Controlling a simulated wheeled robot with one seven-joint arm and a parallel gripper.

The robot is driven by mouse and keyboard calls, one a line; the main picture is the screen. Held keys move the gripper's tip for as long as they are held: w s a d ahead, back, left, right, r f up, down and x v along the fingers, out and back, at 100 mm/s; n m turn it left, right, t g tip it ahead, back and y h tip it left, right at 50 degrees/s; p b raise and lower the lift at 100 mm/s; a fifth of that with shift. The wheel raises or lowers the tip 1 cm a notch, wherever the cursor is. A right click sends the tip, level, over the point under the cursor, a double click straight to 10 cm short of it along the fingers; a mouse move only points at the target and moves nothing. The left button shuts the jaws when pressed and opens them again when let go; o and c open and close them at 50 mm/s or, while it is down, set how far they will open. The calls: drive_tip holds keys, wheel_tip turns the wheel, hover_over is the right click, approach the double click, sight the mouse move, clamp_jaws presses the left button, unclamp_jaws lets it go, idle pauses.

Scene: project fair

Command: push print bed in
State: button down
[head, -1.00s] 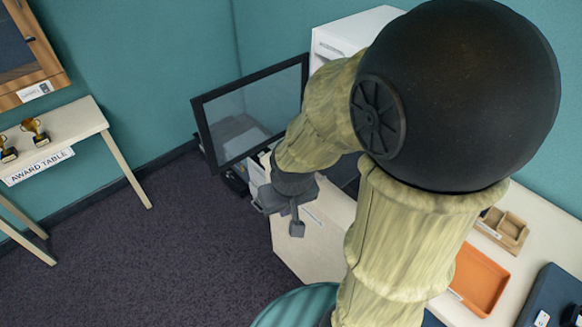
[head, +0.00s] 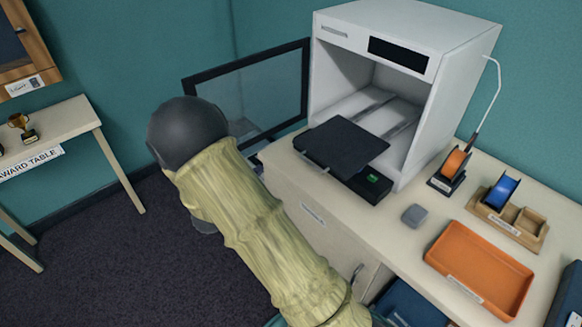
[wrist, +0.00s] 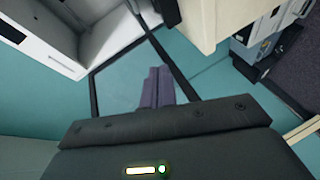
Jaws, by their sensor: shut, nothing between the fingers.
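The print bed (head: 341,145) is a flat black plate sticking out of the open front of the white printer (head: 462,60), over the desk. The printer's dark-framed glass door (head: 268,95) stands open to the left. In the wrist view, my gripper (wrist: 160,85) is shut and empty, its two purplish fingers together, with the glass door (wrist: 125,75) behind them. The printer (wrist: 40,35) shows at the upper left there. In the head view my arm hides the gripper, so its distance from the bed is unclear.
A small black box with a green light (head: 372,182) is by the bed's front right corner. A grey block (head: 414,215), an orange spool (head: 454,165) and an orange tray (head: 480,270) are on the desk to the right. The award table (head: 60,125) is far left.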

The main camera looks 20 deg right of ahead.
drive_tip(key=shift+s+d+f+n+g+h, duration=0.1)
drive_tip(key=shift+s+f+n+g+h, duration=0.1)
drive_tip(key=shift+s+h, duration=0.3)
drive_tip(key=shift+s+f+n+g+h, duration=0.1)
drive_tip(key=shift+s+f+h, duration=0.1)
drive_tip(key=shift+h, duration=0.5)
drive_tip(key=s+d+p+x, duration=0.1)
drive_tip(key=s+p+x, duration=0.1)
drive_tip(key=x, duration=1.1)
drive_tip(key=shift+d+p, duration=0.2)
drive_tip(key=shift+p, duration=0.25)
drive_tip(key=shift+s+f, duration=0.1)
drive_tip(key=shift+s, duration=0.05)
drive_tip(key=shift+d, duration=0.15)
